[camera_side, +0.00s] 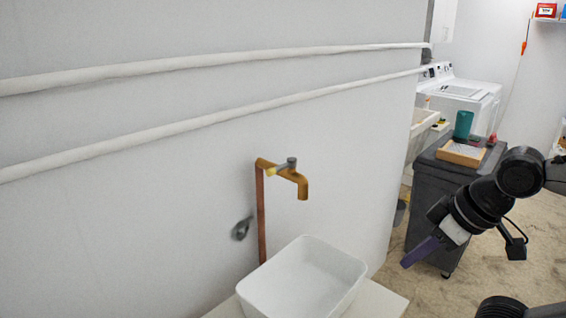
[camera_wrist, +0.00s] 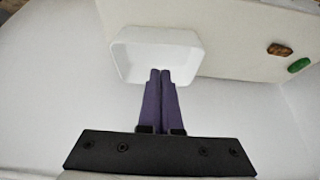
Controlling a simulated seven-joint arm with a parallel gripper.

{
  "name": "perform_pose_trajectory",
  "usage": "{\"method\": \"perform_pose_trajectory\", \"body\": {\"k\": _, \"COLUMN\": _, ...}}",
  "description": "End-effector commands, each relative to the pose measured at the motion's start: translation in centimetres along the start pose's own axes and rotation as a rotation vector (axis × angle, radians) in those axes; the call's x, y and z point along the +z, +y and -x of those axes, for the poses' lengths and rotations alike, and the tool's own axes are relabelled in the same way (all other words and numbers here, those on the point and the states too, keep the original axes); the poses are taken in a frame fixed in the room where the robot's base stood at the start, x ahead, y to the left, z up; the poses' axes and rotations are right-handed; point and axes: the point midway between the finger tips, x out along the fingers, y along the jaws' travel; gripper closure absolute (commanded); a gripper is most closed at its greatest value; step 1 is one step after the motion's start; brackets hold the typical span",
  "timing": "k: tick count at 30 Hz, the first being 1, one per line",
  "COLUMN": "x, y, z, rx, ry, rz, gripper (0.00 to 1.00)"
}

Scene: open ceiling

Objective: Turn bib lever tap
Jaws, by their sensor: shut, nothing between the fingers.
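A brass bib tap (camera_side: 284,173) stands on an upright copper pipe (camera_side: 261,215) against the grey wall in the side view. Its spout bends down to the right, and a small grey lever handle (camera_side: 281,167) with a pale yellow end sits on top. My gripper (camera_side: 405,264) has purple fingers and hangs right of the tap, well apart from it, pointing down-left. In the wrist view the purple fingers (camera_wrist: 160,75) are together with nothing between them. The tap does not show in the wrist view.
A white basin (camera_side: 305,279) stands below the tap on a pale counter (camera_side: 390,303); the basin also shows in the wrist view (camera_wrist: 185,38). Two white pipes run along the wall above. A dark grey cart (camera_side: 435,190) stands behind my arm. Space between gripper and tap looks clear.

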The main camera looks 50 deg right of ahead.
Motion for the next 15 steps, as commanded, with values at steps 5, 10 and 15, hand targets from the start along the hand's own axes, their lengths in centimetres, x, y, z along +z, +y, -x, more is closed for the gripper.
{"method": "perform_pose_trajectory", "body": {"k": 5, "x": 0.3, "y": 0.0, "z": 0.0, "rx": -0.001, "ry": -0.013, "rz": 0.057, "gripper": 0.66}}
{"method": "perform_pose_trajectory", "body": {"k": 10, "x": 0.2, "y": 0.0, "z": 1.7, "rx": -0.006, "ry": -0.054, "rz": 0.251, "gripper": 0.53}}
{"method": "perform_pose_trajectory", "body": {"k": 15, "x": -3.4, "y": 0.0, "z": 6.0, "rx": -0.014, "ry": -0.062, "rz": 0.489, "gripper": 0.53}}
